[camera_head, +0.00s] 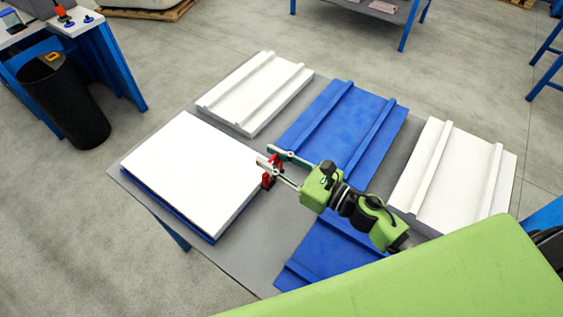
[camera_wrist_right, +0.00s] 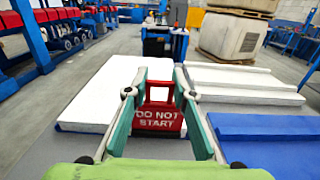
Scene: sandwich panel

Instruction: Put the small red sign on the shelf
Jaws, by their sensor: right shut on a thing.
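The small red sign (camera_head: 269,178) hangs between the fingers of my right gripper (camera_head: 266,156), above the grey table near the right corner of the stacked white panel. In the right wrist view the sign (camera_wrist_right: 158,117) shows the white words "DO NOT START" and a frame-like upper part. The right gripper (camera_wrist_right: 160,92) is shut on it, one finger at each side. My left gripper is not in view. Blue racks (camera_wrist_right: 38,45) with shelves stand at the far left in the right wrist view; I cannot tell which shelf the task means.
The grey table (camera_head: 238,262) carries white ribbed panels (camera_head: 255,92) and blue panels (camera_head: 335,112). A large white panel (camera_head: 190,165) lies on a blue one at the left. A black bin (camera_head: 65,105) stands on the floor beside a blue-legged workbench (camera_head: 120,60). Open floor surrounds the table.

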